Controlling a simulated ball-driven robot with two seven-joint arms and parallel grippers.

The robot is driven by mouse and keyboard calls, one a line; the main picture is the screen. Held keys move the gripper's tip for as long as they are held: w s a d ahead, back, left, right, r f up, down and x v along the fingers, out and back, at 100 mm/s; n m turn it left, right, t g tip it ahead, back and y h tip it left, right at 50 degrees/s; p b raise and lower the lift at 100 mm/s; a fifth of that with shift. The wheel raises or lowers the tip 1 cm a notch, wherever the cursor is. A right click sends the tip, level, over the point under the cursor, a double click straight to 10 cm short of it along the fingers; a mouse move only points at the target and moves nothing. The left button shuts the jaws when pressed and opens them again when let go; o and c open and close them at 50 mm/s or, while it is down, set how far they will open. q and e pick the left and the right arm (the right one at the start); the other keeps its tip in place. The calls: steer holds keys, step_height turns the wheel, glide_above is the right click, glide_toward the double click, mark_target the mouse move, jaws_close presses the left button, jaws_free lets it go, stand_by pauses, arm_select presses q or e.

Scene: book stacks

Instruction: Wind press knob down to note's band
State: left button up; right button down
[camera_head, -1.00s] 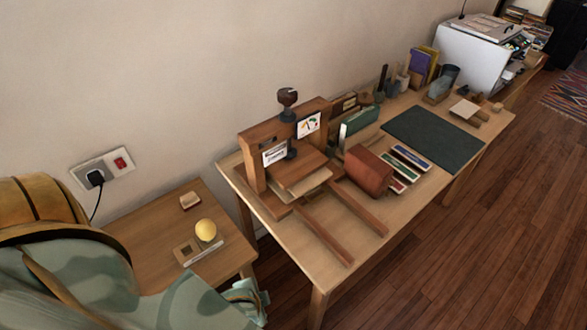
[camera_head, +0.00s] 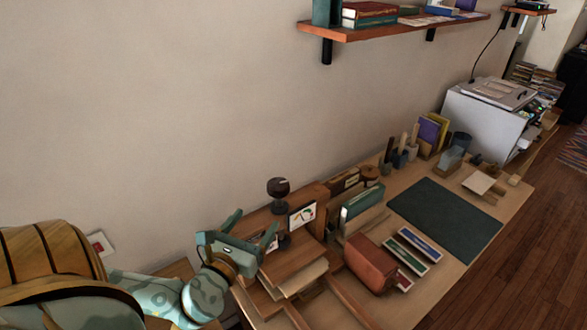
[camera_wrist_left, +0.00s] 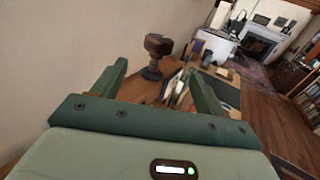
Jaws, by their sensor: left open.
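The wooden book press (camera_head: 310,193) stands on the long table, with a dark round knob (camera_head: 278,187) on a dark screw above its crossbeam. A white note with a coloured drawing (camera_head: 302,214) is on the press front, right of the screw. The other white note is largely hidden behind my gripper; I cannot make out its band. My left gripper (camera_head: 255,222) is open and empty, left of the knob and below its level. In the left wrist view the knob (camera_wrist_left: 158,44) shows beyond and between the open fingers (camera_wrist_left: 158,70), apart from them. My right gripper is out of view.
A dark mat (camera_head: 446,222) lies clear farther right. A wall shelf (camera_head: 395,24) with books hangs above. The wall is close behind the press.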

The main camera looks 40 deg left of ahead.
mark_target(286, 180)
arm_select(q)
steer(key=x, duration=0.4)
steer(key=b+x, duration=0.1)
steer(key=x, duration=0.9)
steer(key=shift+w+a+r+b, duration=0.2)
steer(key=shift+w+r+b, duration=0.05)
steer(key=shift+r+b, duration=0.1)
steer(key=shift+w+a+f, duration=0.1)
steer(key=shift+w, duration=0.25)
steer(key=c, duration=1)
steer(key=shift+o, duration=0.2)
steer(key=shift+m+h+b, duration=0.3)
steer(key=m+h+b, duration=0.2)
steer(key=h+b, duration=0.1)
steer(key=m+h+b, duration=0.1)
steer(key=h+b, duration=0.1)
steer(key=shift+d+f+m+t, duration=0.2)
steer(key=shift+f+m+t, duration=0.1)
steer(key=shift+t, duration=0.1)
steer(key=shift+d+r+h+b, duration=0.1)
steer(key=shift+r+h+b, duration=0.1)
steer(key=shift+h+b, duration=0.2)
steer(key=shift+r, duration=0.2)
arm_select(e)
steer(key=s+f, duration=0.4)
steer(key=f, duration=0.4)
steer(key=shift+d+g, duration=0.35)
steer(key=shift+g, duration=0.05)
